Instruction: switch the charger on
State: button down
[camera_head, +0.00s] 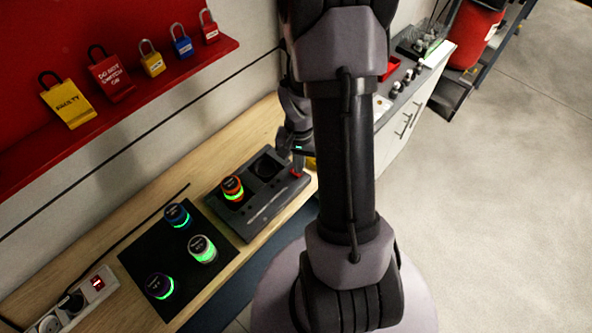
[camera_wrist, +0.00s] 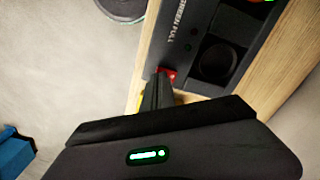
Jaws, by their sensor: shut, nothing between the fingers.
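The charger (camera_head: 262,212) is a dark box on the wooden bench, with round bays on top. One bay holds an orange-topped battery (camera_head: 232,188) with a green glowing ring; the bay beside it is empty. A red switch (camera_head: 296,172) is at the charger's right end. It also shows in the wrist view (camera_wrist: 168,73), partly hidden by my fingers. My gripper (camera_wrist: 160,78) is shut and empty, its fingertips right at the red switch. I cannot tell if they touch it or which way the switch is tipped.
A black mat (camera_head: 150,256) left of the charger holds several batteries with glowing rings. A white power strip (camera_head: 92,290) with a red switch lies at the bench's left end. A red shelf (camera_head: 120,105) with padlocks overhangs behind. A yellow thing (camera_wrist: 184,97) lies beside my fingers.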

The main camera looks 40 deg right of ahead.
jog(key=shift+f+b, duration=0.85)
jog(key=shift+f, duration=0.05)
dwell(0.5)
notch_tip(320, 180, up, 7)
jog(key=p, duration=0.5)
dwell(0.4)
